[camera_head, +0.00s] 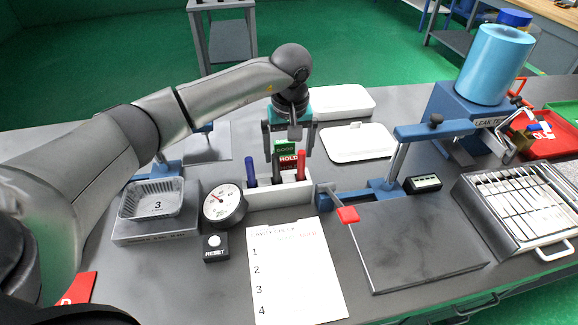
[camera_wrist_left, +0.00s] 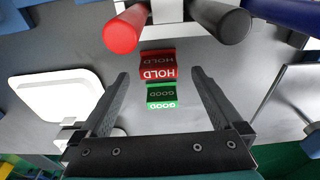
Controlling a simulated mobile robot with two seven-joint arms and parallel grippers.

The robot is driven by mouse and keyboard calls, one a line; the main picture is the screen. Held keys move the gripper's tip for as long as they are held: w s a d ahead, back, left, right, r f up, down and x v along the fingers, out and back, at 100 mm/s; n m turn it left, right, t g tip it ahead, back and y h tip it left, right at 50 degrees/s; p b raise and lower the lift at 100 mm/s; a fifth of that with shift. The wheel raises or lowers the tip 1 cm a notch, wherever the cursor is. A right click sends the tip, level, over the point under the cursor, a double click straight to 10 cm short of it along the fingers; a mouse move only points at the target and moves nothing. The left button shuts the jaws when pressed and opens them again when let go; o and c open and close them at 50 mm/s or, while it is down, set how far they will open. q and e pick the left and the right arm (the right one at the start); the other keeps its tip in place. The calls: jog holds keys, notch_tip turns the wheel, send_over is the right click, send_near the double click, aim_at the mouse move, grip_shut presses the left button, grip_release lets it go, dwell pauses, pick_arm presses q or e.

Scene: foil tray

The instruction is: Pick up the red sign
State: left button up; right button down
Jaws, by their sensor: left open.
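In the left wrist view the red sign (camera_wrist_left: 158,66) lies between the fingertips, beside the green sign (camera_wrist_left: 161,96). My left gripper (camera_head: 288,154) points down over the holder with its fingers open on either side of the signs. In the left wrist view the open fingers (camera_wrist_left: 160,76) show a gap to the signs on both sides. My right gripper is not in view.
The white holder (camera_head: 262,195) carries blue, black and red markers close to the signs. A pressure gauge (camera_head: 224,205) and a foil tray (camera_head: 152,198) on a scale stand left. White lids (camera_head: 358,142) lie behind. A blue-armed press (camera_head: 375,195) stands right.

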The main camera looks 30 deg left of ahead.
aim_at(289, 159)
pick_arm(q)
jog(key=f, duration=0.3)
jog(key=shift+w+f, duration=0.25)
jog(key=shift+f, duration=0.1)
jog(key=shift+a, duration=0.1)
jog(key=c, duration=1.4)
jog(key=shift+r, duration=0.1)
jog(key=shift+c, duration=0.2)
